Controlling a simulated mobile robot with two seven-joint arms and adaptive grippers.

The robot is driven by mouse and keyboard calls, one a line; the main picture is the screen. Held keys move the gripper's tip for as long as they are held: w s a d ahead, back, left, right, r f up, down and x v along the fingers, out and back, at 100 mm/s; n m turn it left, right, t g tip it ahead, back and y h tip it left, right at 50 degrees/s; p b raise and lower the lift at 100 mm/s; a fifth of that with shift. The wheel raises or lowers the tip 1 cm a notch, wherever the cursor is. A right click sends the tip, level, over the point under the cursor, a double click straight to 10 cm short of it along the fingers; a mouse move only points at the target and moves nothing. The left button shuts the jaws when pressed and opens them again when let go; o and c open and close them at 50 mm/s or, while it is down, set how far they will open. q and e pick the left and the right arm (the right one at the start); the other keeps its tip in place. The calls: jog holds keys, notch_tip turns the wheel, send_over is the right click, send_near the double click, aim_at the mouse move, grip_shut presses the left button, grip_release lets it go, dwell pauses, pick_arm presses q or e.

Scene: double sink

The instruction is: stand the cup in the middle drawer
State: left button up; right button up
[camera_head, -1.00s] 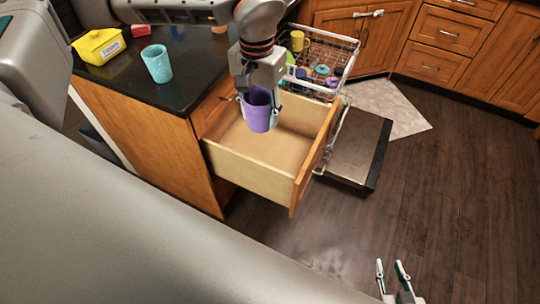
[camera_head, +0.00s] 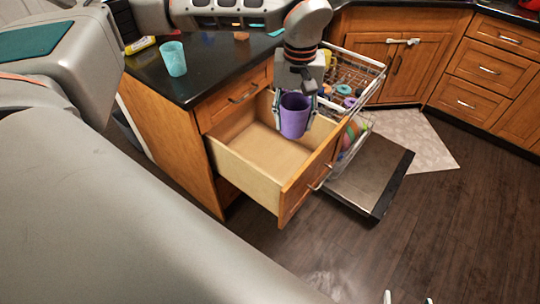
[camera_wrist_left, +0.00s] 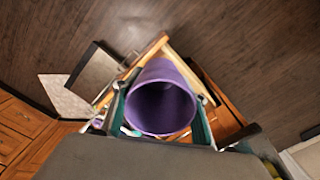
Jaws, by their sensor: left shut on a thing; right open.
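A purple cup (camera_head: 294,117) is upright in my left gripper (camera_head: 293,112), which is shut on it with a finger on either side. In the head view, the cup overlaps the far right part of the open wooden drawer (camera_head: 243,175). I cannot tell whether its base is above the rim or inside. The left wrist view looks into the empty mouth of the cup (camera_wrist_left: 161,108), between the fingers; the cup hides much of the drawer there. My right gripper (camera_head: 408,299) is open, with only its fingertips showing at the bottom edge.
A closed drawer (camera_head: 233,97) is above the open one. A cyan cup (camera_head: 173,58) stands on the black counter (camera_head: 205,70). An open dishwasher with a loaded rack (camera_head: 352,72) and lowered door (camera_head: 372,180) is close right of the drawer. Floor in front is clear.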

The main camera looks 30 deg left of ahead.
pick_arm(q)
jog(key=w+f+n+b, duration=0.25)
jog(key=w+n, duration=0.25)
jog(key=n, duration=0.3)
pick_arm(e)
notch_tip(320, 180, down, 12)
jog(key=b, duration=1.5)
pick_arm(q)
jog(key=m+b, duration=0.5)
jog(key=m, duration=1.4)
send_over(275, 166)
notch_tip(275, 166, down, 40)
jog(key=shift+w+f, duration=0.15)
jog(key=shift+f, duration=0.4)
jog(key=f+b, duration=0.1)
jog(key=f, duration=0.2)
jog(key=shift+s, duration=0.2)
jog(key=shift+w+f+b, duration=0.2)
jog(key=shift+f+b, duration=0.35)
jog(key=shift+f, duration=0.55)
jog(key=shift+c, duration=0.4)
jog(key=shift+r, duration=0.2)
jog(key=shift+c, duration=0.2)
pick_arm(e)
jog(key=w+a+r+m+t+y, duration=0.1)
jog(key=w+a+r+y, duration=0.1)
jog(key=a, duration=0.4)
jog(key=shift+a+r, duration=0.25)
jog(key=shift+r, duration=0.55)
